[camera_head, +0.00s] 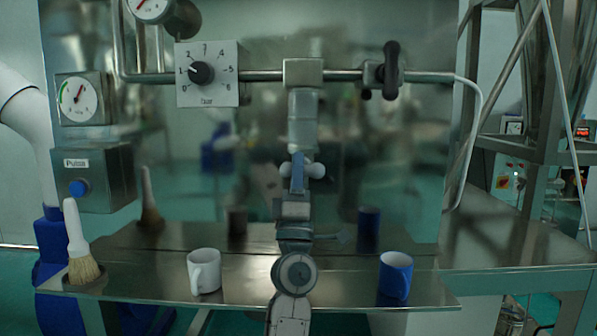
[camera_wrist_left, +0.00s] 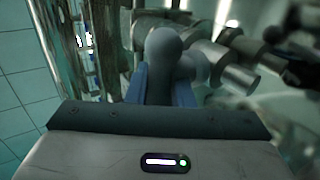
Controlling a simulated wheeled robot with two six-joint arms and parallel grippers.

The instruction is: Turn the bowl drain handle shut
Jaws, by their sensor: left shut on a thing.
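A metal bowl (camera_head: 303,118) hangs in the middle below a square block on the pipe. At its lower end is the grey drain handle (camera_head: 317,170), with a rounded end showing on either side of my gripper. My left gripper (camera_head: 298,172) reaches up from below and its blue fingers are shut on the handle. In the left wrist view my left gripper (camera_wrist_left: 160,90) has a blue finger on each side of the handle's rounded grey end (camera_wrist_left: 163,48). The gripper hides part of the handle. My right gripper is not in view.
A black lever (camera_head: 391,68) sits on the pipe to the right. A dial plate (camera_head: 207,92) and a gauge (camera_head: 80,98) are to the left. A steel shelf (camera_head: 240,285) holds a white mug (camera_head: 204,271), a blue mug (camera_head: 395,276) and a brush (camera_head: 76,235).

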